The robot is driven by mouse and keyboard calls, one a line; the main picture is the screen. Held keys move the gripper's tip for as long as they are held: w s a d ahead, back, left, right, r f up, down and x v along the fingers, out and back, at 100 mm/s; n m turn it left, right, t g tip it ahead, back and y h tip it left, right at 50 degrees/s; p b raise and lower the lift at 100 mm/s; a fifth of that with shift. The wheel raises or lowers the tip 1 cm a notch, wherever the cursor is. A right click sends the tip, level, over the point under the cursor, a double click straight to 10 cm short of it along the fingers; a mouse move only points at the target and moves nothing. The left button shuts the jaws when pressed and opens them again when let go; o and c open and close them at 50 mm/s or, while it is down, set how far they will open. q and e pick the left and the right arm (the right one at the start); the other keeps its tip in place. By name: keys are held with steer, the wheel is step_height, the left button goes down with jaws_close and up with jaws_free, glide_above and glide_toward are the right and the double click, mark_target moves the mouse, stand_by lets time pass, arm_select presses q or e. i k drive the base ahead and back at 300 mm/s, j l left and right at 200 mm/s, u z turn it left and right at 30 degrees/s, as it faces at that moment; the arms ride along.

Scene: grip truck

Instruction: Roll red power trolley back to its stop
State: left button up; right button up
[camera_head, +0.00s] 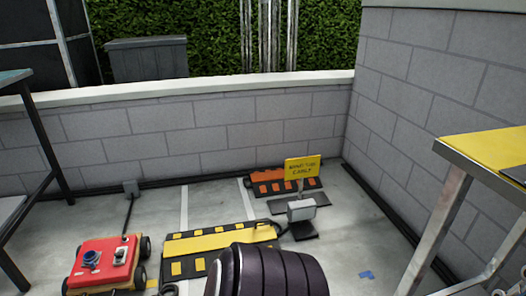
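The red power trolley (105,260) stands on the concrete floor at the lower left, on dark wheels. A blue round fitting and a small grey fitting sit on its red top. An orange and black striped block (266,183) lies by the back wall. I cannot tell which of these is the stop. Neither of my grippers can be made out.
A yellow sign (302,168) stands before the orange block, with a grey box (301,209) nearby. A dark ribbed cylinder (275,272) fills the bottom centre. Tables stand left (40,130) and right (455,200). White lines cross the floor. The floor right of centre is mostly clear.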

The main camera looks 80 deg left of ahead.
mark_target(111, 272)
steer(key=u, duration=4.25)
